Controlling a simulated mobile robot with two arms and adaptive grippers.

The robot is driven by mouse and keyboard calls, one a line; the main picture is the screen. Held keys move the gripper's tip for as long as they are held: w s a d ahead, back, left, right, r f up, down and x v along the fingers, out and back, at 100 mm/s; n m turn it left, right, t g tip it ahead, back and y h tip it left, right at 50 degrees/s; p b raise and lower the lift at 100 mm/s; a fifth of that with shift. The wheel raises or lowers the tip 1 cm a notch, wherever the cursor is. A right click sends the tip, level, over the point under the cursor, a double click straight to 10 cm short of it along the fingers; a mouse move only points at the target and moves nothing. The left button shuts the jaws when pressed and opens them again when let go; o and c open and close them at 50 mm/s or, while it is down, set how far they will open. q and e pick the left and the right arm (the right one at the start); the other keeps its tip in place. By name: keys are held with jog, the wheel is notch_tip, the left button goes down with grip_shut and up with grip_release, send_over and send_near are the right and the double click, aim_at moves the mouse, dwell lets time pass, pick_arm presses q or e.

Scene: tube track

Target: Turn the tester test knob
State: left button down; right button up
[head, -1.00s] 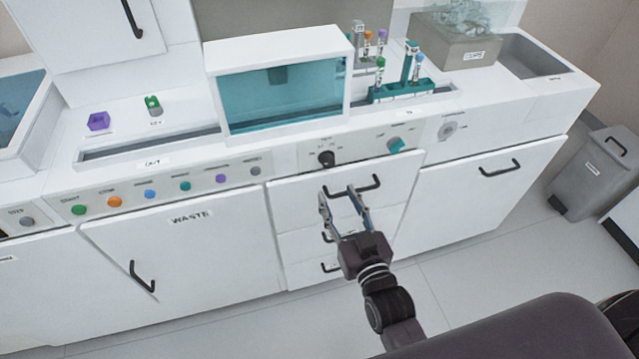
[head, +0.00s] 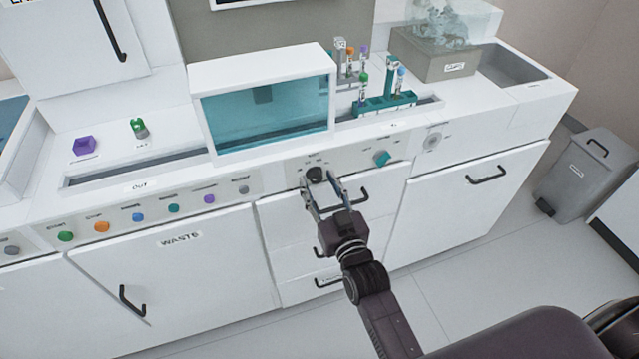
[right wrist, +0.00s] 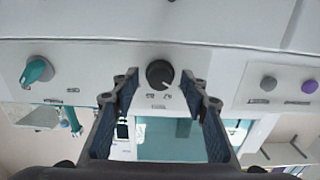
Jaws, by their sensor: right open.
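The black test knob (head: 317,175) sits on the front panel of the white tester, below its teal window (head: 264,114). My right gripper (head: 322,186) is open, with its fingertips at or just in front of the knob. In the right wrist view the black knob (right wrist: 159,74) shows between the two open fingers (right wrist: 162,88), a little beyond the tips. I cannot tell whether a finger touches it. My left gripper is not in view.
A teal knob (head: 382,158) is to the right of the black knob. Several coloured buttons, such as the grey one (head: 243,188), line the panel to the left. Drawer handles (head: 358,195) lie below. A teal tube rack (head: 385,103) stands on the counter.

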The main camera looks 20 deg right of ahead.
grip_shut()
